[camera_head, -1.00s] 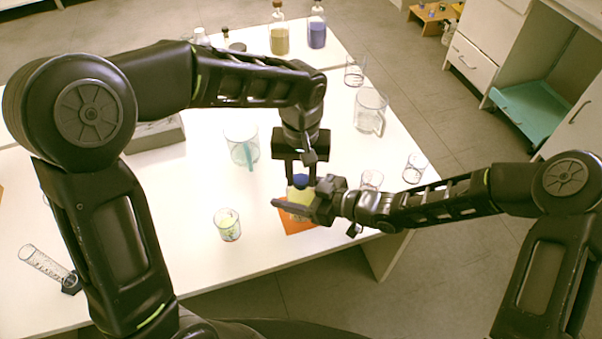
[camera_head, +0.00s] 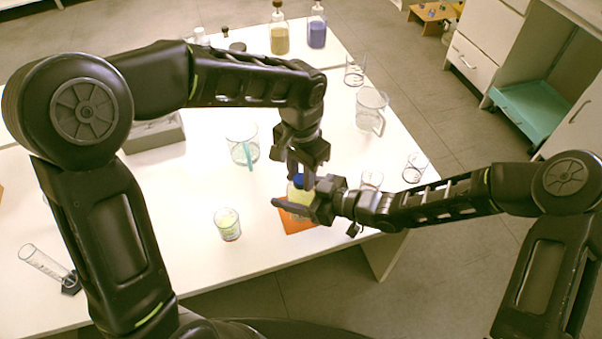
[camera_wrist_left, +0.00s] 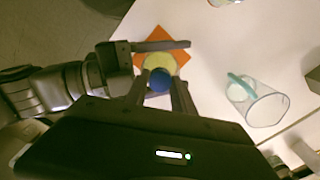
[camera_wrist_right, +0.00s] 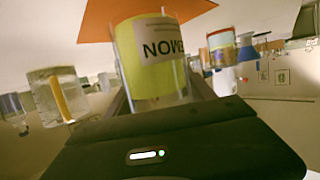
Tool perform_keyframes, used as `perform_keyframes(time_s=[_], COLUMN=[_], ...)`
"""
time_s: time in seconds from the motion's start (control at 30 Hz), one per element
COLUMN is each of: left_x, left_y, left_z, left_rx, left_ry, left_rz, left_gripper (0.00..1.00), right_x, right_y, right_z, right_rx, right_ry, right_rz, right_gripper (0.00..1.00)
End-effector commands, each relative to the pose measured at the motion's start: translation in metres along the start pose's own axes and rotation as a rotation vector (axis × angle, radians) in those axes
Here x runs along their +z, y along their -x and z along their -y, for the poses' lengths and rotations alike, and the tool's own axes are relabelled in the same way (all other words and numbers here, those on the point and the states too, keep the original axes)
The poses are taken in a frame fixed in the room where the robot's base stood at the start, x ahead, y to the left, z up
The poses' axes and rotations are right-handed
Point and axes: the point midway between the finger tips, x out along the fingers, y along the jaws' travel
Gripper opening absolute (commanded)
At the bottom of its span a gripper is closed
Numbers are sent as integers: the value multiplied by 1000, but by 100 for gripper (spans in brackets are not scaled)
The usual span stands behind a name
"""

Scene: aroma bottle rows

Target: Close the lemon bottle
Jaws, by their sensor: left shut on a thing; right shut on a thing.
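The lemon bottle (camera_head: 295,198) holds yellow liquid and stands on an orange square mat (camera_head: 297,224) near the table's front edge. Its label shows upside down in the right wrist view (camera_wrist_right: 150,65). My right gripper (camera_head: 300,204) is shut around the bottle's body from the right. A blue cap (camera_head: 299,181) sits at the bottle's top; whether it is screwed tight cannot be seen. My left gripper (camera_head: 302,178) points down from above and is shut on the cap. The cap shows between its fingers in the left wrist view (camera_wrist_left: 160,79).
A small beaker with yellowish content (camera_head: 227,224) stands left of the mat. A larger beaker with a teal rod (camera_head: 242,145) is behind it. Clear glassware (camera_head: 371,108) stands to the right. Two stoppered bottles, yellow (camera_head: 279,38) and blue (camera_head: 317,34), stand at the back.

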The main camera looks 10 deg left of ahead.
Motion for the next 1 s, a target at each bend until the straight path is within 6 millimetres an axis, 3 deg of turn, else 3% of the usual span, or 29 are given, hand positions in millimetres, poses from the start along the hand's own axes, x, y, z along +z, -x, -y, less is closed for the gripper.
perform_keyframes(time_s=[0.17, 0.2, 0.47, 0.8, 1.0], left_x=[0, 0, 0, 0, -2], left_y=[0, 0, 0, 2, 23], left_z=[-1, -1, -1, -2, -2], left_rx=[1, 1, 1, 2, 1], left_ry=[-44, -44, -42, -43, -42], left_rz=[-1, -1, 0, 0, -5], left_gripper=[0, 32, 54, 55, 55], right_x=[0, 0, 0, 0, 0], right_y=[0, 0, 0, 0, 0], right_z=[0, 0, 0, 0, 0], right_rx=[-1, -1, -1, -1, -1], right_ry=[0, 0, 0, 0, 0], right_rz=[0, 0, 0, 0, 1], right_gripper=[0, 0, 0, 0, 0])
